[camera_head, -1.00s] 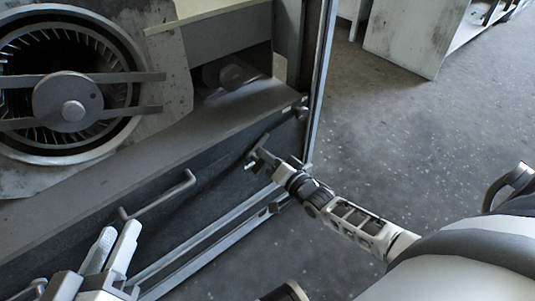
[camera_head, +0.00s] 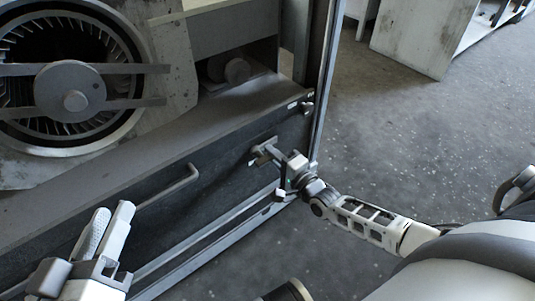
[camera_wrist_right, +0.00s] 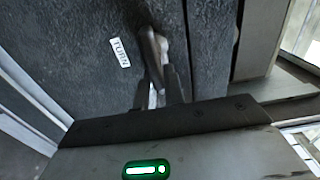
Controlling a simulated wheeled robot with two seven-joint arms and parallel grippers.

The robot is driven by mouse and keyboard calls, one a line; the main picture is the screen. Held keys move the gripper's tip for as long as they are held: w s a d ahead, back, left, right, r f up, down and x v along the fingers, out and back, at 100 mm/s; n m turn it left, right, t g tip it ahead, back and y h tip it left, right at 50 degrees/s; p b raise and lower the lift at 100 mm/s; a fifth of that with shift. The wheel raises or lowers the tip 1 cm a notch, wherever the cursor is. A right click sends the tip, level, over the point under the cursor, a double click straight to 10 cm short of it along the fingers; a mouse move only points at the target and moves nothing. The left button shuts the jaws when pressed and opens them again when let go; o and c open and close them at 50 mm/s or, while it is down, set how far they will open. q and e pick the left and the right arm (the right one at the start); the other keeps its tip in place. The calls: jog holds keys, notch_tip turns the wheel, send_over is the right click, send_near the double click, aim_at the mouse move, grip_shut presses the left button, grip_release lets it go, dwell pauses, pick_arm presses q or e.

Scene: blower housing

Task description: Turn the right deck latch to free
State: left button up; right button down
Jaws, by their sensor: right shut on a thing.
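The right deck latch (camera_wrist_right: 153,48) is a dark lever on the dark front panel, beside a white TURN label (camera_wrist_right: 120,52) in the right wrist view. My right gripper (camera_wrist_right: 160,88) is shut on the latch, its fingers on either side of the lever's lower end. In the head view my right gripper (camera_head: 262,157) reaches the panel's right end, where the latch is small and mostly hidden by the fingers. My left gripper (camera_head: 115,209) is at the lower left, away from the latch; its finger gap is unclear.
A bar handle (camera_head: 165,192) sticks out from the panel left of the latch. The blower wheel (camera_head: 72,90) is behind at upper left. A metal frame post (camera_head: 325,80) stands close right of my right gripper. Open floor (camera_head: 420,130) lies further right.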

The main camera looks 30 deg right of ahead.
pick_arm(q)
jog(key=shift+f, duration=0.2)
dwell(0.3)
jog(key=shift+s, duration=0.1)
pick_arm(e)
jog(key=c, duration=1.5)
grip_release()
pick_arm(q)
jog(key=shift+a, duration=0.1)
pick_arm(e)
jog(key=shift+s, duration=0.15)
